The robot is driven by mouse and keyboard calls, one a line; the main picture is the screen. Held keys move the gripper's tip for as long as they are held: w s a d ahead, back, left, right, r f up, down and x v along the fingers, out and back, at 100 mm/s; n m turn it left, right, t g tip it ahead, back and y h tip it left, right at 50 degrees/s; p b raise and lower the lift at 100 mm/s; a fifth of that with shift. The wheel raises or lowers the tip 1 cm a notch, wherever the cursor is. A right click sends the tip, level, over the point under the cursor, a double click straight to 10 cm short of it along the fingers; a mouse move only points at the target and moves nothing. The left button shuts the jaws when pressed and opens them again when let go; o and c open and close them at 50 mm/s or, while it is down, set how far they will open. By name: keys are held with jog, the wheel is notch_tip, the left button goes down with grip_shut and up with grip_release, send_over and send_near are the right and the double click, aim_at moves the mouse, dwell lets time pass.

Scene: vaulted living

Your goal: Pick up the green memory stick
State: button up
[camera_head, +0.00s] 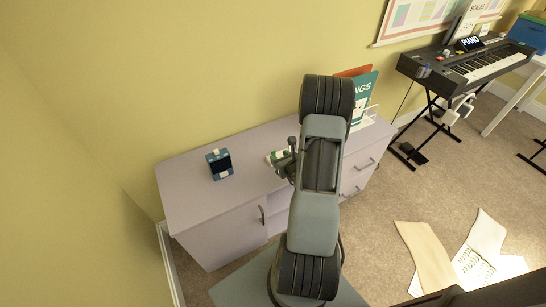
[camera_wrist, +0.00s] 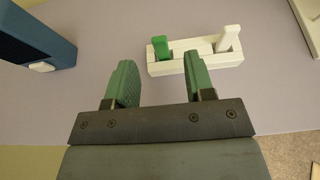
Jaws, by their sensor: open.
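The green memory stick (camera_wrist: 162,47) stands upright in a white holder (camera_wrist: 192,65) on the desk, at its left end in the wrist view. A white stick (camera_wrist: 229,38) stands at the holder's right end. My gripper (camera_wrist: 159,60) is open and empty, with its two green fingers apart. The green stick appears between the fingers in the picture, beyond their tips; I see no contact. In the head view the holder (camera_head: 272,158) is partly hidden by my gripper and arm.
A dark blue box-like object (camera_head: 219,164) stands on the desk to the left, also at the left in the wrist view (camera_wrist: 35,38). The lilac desk top (camera_head: 195,202) is otherwise clear on that side. Books (camera_head: 362,88) stand behind my arm. Papers (camera_head: 425,255) lie on the floor.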

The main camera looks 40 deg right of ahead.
aim_at(274, 153)
jog(key=shift+x, duration=3.95)
jog(key=shift+r, duration=0.1)
jog(key=shift+c, duration=0.2)
grip_shut()
